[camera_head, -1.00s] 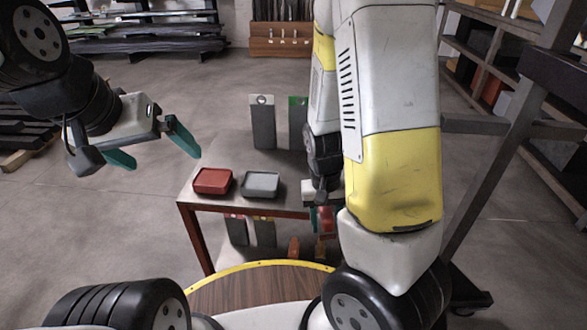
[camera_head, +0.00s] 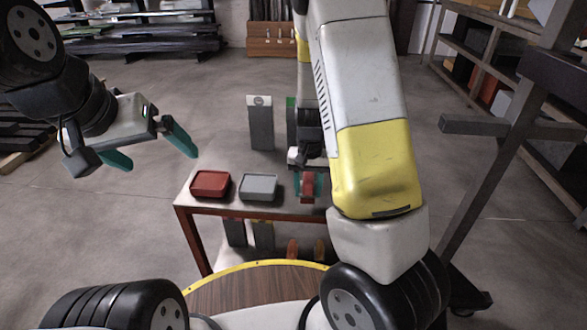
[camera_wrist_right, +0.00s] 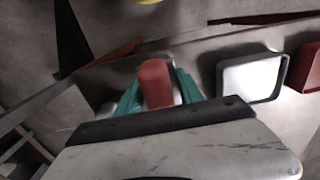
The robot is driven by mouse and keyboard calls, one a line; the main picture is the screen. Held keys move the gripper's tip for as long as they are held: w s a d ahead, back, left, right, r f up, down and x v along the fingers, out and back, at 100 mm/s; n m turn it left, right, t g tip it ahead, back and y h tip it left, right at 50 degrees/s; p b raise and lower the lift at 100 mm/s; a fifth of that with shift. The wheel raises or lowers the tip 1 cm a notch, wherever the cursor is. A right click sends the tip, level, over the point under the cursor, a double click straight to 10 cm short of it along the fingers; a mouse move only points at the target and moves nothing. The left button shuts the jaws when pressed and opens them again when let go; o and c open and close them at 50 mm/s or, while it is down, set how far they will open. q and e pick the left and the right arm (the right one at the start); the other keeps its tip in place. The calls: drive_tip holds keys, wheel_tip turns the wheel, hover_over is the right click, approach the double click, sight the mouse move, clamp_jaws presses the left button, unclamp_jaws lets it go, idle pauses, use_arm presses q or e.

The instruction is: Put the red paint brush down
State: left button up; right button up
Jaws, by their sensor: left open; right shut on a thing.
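The red paint brush (camera_head: 308,187) is between the teal fingers of my right gripper (camera_head: 312,186), just right of the grey tray. In the right wrist view the red piece (camera_wrist_right: 155,82) stands between the teal fingertips of the right gripper (camera_wrist_right: 158,88), which is shut on it. I cannot tell whether the brush touches the table top. My left gripper (camera_head: 152,152) is open and empty, in the air left of the table. My right forearm hides the table's right part.
A red tray (camera_head: 211,197) and a grey tray (camera_head: 246,196) sit on the metal table (camera_head: 232,209). Upright panels (camera_head: 261,128) stand at the table's far side. Brown handles (camera_head: 292,250) show below the front edge. A dark metal frame (camera_head: 490,165) stands at the right.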

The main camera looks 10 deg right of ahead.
drive_tip(key=w, duration=0.5)
drive_tip(key=shift+w+f, duration=0.3)
drive_tip(key=shift+w, duration=0.05)
drive_tip(key=f, duration=0.1)
drive_tip(key=w+f, duration=0.1)
drive_tip(key=f, duration=0.1)
drive_tip(key=shift+w+f, duration=0.1)
drive_tip(key=shift+w, duration=0.05)
drive_tip(key=o, duration=1.2)
drive_tip(key=shift+f, duration=0.2)
drive_tip(key=s+a+r+t+y, duration=0.1)
drive_tip(key=s+r, duration=0.1)
drive_tip(key=r, duration=0.6)
drive_tip(key=s+r+y, duration=0.1)
drive_tip(key=s+r, duration=0.1)
drive_tip(key=r, duration=0.6)
drive_tip(key=s+a+r+n+t, duration=0.1)
drive_tip(key=s+r+n+t, duration=0.2)
drive_tip(key=s+r, duration=1.3)
drive_tip(key=s+t, duration=0.2)
drive_tip(key=s, duration=0.2)
drive_tip(key=shift+n, duration=0.4)
